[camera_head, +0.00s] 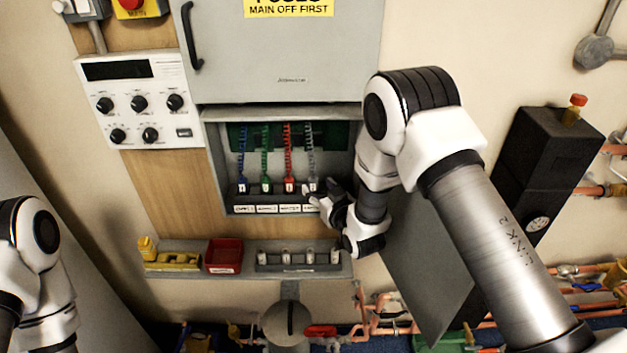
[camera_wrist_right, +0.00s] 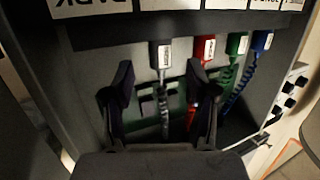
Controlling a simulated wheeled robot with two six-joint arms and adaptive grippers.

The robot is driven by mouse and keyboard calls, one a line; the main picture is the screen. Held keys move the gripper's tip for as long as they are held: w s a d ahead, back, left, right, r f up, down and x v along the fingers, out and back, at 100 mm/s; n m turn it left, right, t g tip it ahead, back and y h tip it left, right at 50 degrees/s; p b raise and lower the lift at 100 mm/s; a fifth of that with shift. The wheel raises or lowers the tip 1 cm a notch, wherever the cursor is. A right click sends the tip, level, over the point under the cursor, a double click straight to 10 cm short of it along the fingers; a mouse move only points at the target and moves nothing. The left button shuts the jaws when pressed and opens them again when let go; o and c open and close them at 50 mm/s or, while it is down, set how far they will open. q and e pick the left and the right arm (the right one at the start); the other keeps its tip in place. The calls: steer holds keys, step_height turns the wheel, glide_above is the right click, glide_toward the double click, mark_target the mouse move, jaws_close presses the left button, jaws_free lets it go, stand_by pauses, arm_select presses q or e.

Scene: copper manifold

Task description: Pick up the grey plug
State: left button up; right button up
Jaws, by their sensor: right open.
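The grey plug (camera_head: 313,186) stands at the right end of a row of plugs in the open panel recess, with a coiled grey cord. In the right wrist view the grey plug (camera_wrist_right: 162,56) shows a white label, and its cord runs between my fingers. My right gripper (camera_head: 318,197) is open just beside the plug. In the wrist view the right gripper (camera_wrist_right: 160,75) has one finger on each side of the plug's line, with gaps showing; nothing is held. My left arm shows at the left edge of the head view, but its gripper is out of view.
Red (camera_head: 290,186), green (camera_head: 266,184) and blue (camera_head: 241,187) plugs stand left of the grey one. The panel's open door (camera_head: 430,260) hangs behind my right arm. A shelf below holds a red bin (camera_head: 223,256) and a grey socket strip (camera_head: 298,262).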

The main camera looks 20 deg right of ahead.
mark_target(315, 184)
steer(key=p+x, duration=0.2)
steer(key=x, duration=0.2)
steer(key=shift+w+a, duration=0.15)
steer(key=shift+w+f, duration=0.15)
steer(key=shift+f, duration=0.1)
jaws_close()
steer(key=shift+r, duration=0.1)
step_height(315, 184, up, 10)
steer(key=b, duration=0.3)
steer(key=shift+f+b, duration=0.25)
steer(key=shift+b, duration=0.1)
steer(key=shift+r, duration=0.25)
